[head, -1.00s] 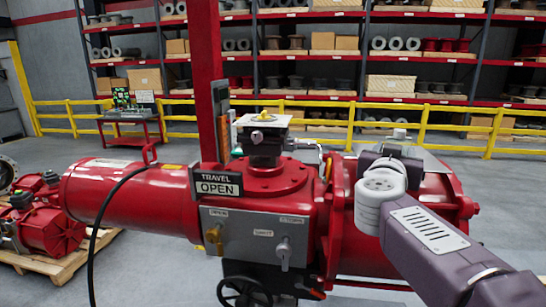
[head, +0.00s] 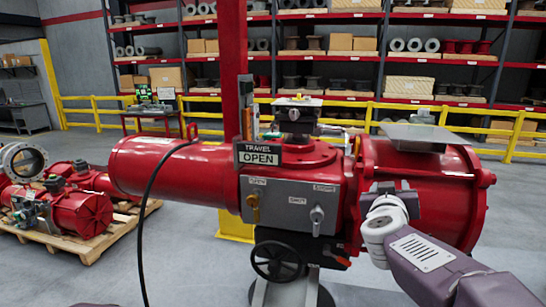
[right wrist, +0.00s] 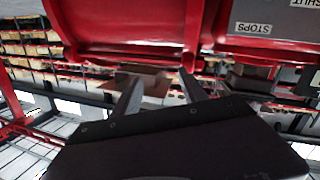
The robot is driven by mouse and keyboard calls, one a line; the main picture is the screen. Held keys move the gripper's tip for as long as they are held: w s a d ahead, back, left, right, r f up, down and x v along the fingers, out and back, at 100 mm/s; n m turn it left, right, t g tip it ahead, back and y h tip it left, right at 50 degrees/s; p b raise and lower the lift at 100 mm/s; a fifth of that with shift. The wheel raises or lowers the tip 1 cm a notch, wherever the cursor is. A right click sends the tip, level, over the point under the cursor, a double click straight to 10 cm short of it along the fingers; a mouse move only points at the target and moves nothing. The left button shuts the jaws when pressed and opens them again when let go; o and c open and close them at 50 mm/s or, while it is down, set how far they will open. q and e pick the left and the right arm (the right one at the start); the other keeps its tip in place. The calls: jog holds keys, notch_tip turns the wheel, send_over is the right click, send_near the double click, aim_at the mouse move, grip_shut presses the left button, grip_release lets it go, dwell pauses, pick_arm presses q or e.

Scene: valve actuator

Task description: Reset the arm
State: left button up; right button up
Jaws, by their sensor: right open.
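The red valve actuator (head: 155,175) stands in front of me in the head view, with a "TRAVEL OPEN" sign (head: 258,155) on it. Its grey panel (head: 285,203) carries a yellow lever (head: 252,203) and a grey lever (head: 316,215), both hanging roughly downward. A black handwheel (head: 278,261) sits below the panel. My right gripper (head: 388,190) is in front of the right-hand red cylinder (head: 430,215). In the right wrist view its two fingers (right wrist: 160,95) are spread with nothing between them, and the red housing and "STOPS" label show upside down. My left gripper is not visible.
A pallet (head: 85,245) with red actuators stands at the left. A flat grey plate (head: 423,135) lies on top of the right cylinder. A black cable (head: 146,230) hangs in front of the left cylinder.

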jog(key=s+a+f+n+g+y+b, duration=0.1)
jog(key=s+a+f+n+g+y, duration=0.2)
jog(key=f, duration=0.7)
jog(key=s+a+f+g+y+b, duration=0.15)
jog(key=a+f, duration=0.25)
jog(key=f, duration=0.6)
jog(key=s+a+f+n+g+y+b, duration=0.1)
jog(key=s+a+f+n+g+y, duration=0.2)
jog(key=f, duration=0.7)
jog(key=s+f+m+g, duration=0.2)
jog(key=s+f, duration=0.3)
jog(key=s, duration=0.4)
jog(key=s+f+m+g, duration=0.2)
jog(key=s+f+g, duration=0.2)
jog(key=s, duration=0.5)
jog(key=shift+a+f, duration=0.35)
jog(key=shift+f, duration=0.35)
jog(key=shift+s, duration=0.1)
